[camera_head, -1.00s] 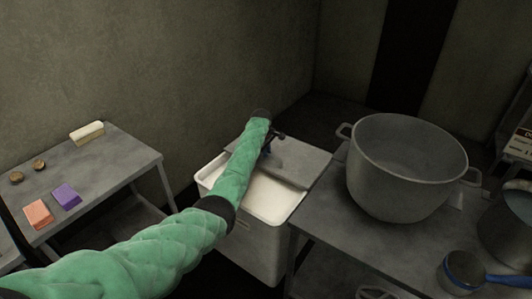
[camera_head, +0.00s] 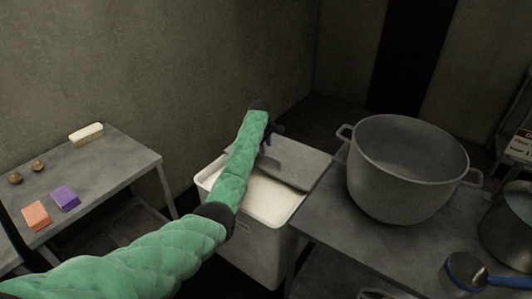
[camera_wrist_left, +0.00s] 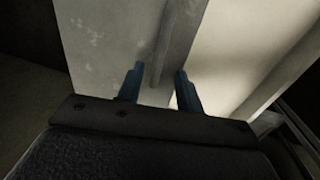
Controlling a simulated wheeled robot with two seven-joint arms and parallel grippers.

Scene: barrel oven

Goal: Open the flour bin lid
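The flour bin (camera_head: 262,245) is a white box between the two tables. Its grey lid (camera_head: 305,160) lies back over the far part, and the front part stands open with pale flour (camera_head: 270,198) showing. My left gripper (camera_head: 272,136) is above the lid's left side; my green arm hides part of the bin. In the left wrist view, the two blue fingers (camera_wrist_left: 158,85) are apart, with a raised ridge of the lid (camera_wrist_left: 168,45) between or just beyond them. I cannot tell whether they touch it. My right gripper is not in view.
A large grey pot (camera_head: 405,175) stands on the right table (camera_head: 345,235), near the bin. A blue-handled pan or scoop (camera_head: 467,270) lies at lower right. The left table (camera_head: 110,160) holds a brush (camera_head: 86,134), an orange block (camera_head: 36,215) and a purple block (camera_head: 66,197).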

